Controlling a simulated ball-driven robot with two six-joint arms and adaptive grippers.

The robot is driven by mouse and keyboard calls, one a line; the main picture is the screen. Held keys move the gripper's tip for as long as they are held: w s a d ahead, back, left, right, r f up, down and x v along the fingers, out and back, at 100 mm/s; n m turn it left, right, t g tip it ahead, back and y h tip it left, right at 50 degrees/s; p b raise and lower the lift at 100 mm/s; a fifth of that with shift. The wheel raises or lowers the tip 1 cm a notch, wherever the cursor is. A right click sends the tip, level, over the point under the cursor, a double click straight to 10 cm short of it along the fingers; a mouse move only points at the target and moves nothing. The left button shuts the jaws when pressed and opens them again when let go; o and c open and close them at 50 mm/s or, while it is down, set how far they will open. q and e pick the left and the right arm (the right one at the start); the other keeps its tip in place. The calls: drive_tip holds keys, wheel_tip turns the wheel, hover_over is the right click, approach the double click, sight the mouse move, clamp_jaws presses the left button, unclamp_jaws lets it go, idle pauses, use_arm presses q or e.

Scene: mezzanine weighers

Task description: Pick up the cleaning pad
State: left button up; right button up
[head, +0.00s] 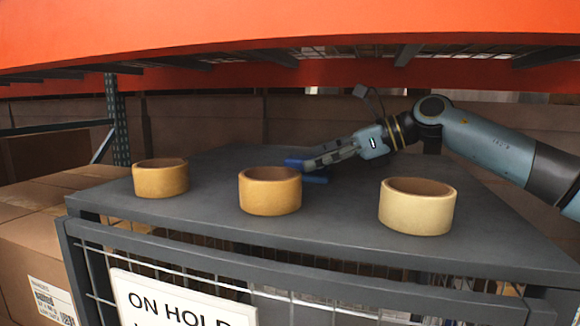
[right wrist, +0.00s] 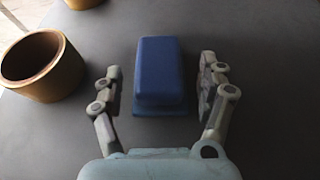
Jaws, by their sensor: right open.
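The cleaning pad (right wrist: 160,72) is a blue block lying on the grey cage top (head: 340,245). In the head view only parts of the pad (head: 316,180) show, behind and below the right gripper's fingers. My right gripper (right wrist: 161,82) is open, with one finger on each side of the pad and a gap showing on both sides. In the head view the right gripper (head: 308,163) reaches in from the right, low over the surface. The left gripper is not in view.
Three tape rolls stand near the front: a left one (head: 160,180), a middle one (head: 270,192) close to the pad, and a paler right one (head: 417,208). An orange shelf beam (head: 290,75) runs overhead. An "ON HOLD" sign (head: 180,302) hangs in front.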

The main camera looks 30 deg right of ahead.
drive_tip(key=shift+s+d+r, duration=0.1)
drive_tip(key=shift+s+d, duration=0.2)
drive_tip(key=shift+s, duration=0.2)
drive_tip(key=shift+s+d, duration=0.15)
drive_tip(key=shift+c, duration=1.4)
drive_tip(key=shift+w+a, duration=0.25)
drive_tip(key=shift+w, duration=0.05)
drive_tip(key=c, duration=0.7)
drive_tip(key=shift+s+d, duration=0.1)
drive_tip(key=c, duration=0.3)
